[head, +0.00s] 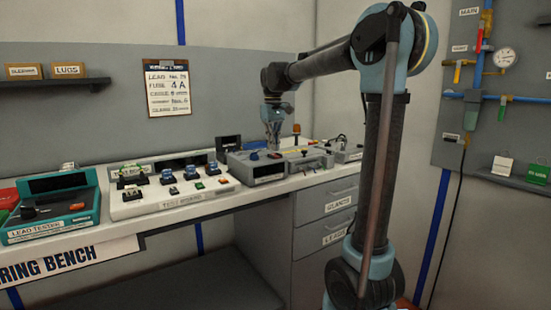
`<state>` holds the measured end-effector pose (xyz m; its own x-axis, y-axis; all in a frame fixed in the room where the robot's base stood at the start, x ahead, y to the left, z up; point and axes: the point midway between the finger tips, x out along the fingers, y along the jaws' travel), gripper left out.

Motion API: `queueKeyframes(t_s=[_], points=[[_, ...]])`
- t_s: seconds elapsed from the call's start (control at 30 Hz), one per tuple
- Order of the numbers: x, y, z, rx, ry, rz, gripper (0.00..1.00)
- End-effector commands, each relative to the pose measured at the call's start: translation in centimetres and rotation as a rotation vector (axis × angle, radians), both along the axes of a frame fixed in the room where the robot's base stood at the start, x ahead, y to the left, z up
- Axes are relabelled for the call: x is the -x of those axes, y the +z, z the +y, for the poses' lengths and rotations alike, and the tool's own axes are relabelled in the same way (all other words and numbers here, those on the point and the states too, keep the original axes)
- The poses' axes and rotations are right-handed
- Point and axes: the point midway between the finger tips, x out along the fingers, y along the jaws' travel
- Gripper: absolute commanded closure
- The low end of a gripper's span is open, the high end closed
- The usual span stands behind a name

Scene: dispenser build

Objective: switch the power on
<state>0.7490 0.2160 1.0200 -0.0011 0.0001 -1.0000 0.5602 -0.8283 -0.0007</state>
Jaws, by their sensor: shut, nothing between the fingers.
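My gripper (272,140) hangs pointing down over the back of the bench. It is shut and empty, above or just behind a grey box (268,173) with a blue knob and a red button on top. I cannot tell whether its tips touch anything. Left of it, a white test board (175,206) carries small switches, coloured buttons and blue-topped parts. A teal lead tester (58,229) with a dark screen and an orange button stands at the far left. No part is readable as the power switch, and no switch position can be made out.
The white bench top (150,222) is crowded along its length. A small dark box (229,145) stands behind the grey box, and an orange-topped post (297,132) is near my gripper. A clipboard (167,86) hangs on the wall. Drawers (325,203) are below.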

Motion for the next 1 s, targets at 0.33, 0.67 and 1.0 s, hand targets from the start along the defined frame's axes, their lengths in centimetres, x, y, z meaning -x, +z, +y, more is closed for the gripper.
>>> queueKeyframes(t_s=[0.33, 0.67, 1.0], points=[[0.00, 0.00, 0.00, 0.000, 0.000, 0.000, 1.00], [-0.01, -0.20, 0.00, 0.000, 0.000, 0.000, 1.00], [-0.02, -0.62, 0.00, 0.000, 0.000, 0.000, 1.00]])
